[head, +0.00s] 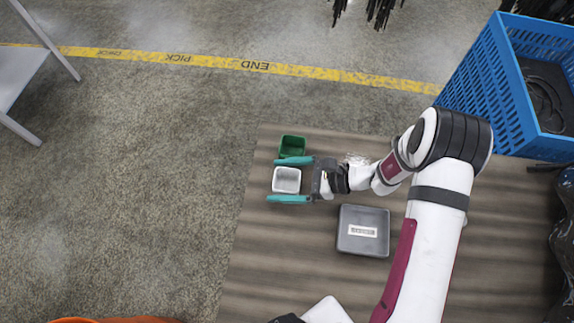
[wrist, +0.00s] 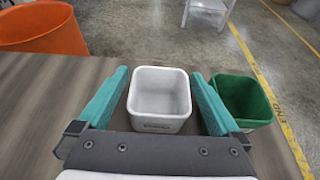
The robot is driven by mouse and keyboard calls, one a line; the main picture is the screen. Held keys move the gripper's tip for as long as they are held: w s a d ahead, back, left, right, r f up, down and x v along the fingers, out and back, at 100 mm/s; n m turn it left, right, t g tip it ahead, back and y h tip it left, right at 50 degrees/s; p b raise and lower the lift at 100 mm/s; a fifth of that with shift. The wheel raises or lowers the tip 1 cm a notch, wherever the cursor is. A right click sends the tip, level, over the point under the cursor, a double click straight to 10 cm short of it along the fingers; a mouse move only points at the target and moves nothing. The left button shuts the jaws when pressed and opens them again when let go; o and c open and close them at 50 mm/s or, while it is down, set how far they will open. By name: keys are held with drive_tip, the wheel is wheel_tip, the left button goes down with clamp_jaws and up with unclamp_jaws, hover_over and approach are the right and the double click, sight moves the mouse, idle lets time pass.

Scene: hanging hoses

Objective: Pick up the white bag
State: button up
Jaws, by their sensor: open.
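My gripper (head: 271,180) is open, with its teal fingers on either side of a small white square bin (head: 287,190). In the wrist view the gripper (wrist: 158,72) has the white bin (wrist: 158,124) between its fingers. The bin looks empty and upright; I cannot tell whether a finger touches it. A crinkled whitish, partly clear thing (head: 356,158) lies behind my wrist in the head view. It may be the white bag, but it is small and partly hidden by my arm. It does not show in the wrist view.
A green bin (head: 292,146) stands beside one finger; the wrist view shows it too (wrist: 243,100). A blue crate (head: 492,85) is at upper right. An orange bin (wrist: 40,28) stands beyond the table.

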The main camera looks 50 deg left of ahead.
drive_tip(key=shift+x, duration=1)
drive_tip(key=c, duration=1.2)
drive_tip(key=shift+r, duration=0.15)
